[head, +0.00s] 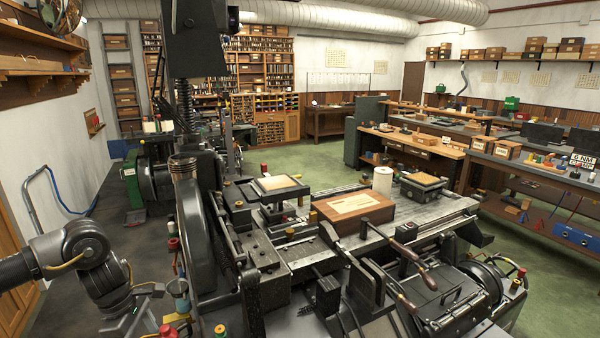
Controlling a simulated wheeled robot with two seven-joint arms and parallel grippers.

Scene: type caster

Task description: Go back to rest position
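My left arm (85,265) comes in from the left edge at the lower left, with grey and black joints and a yellow cable. It bends down toward the bottom edge, beside the type casting machine (262,262). My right arm and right gripper do not show. The machine is dark metal and fills the middle and lower right. A brown wooden box (352,209) with a pale label lies on its bed.
A white cylinder (382,181) stands behind the box. Workbenches (430,145) line the right. Green floor (300,157) is open behind the machine.

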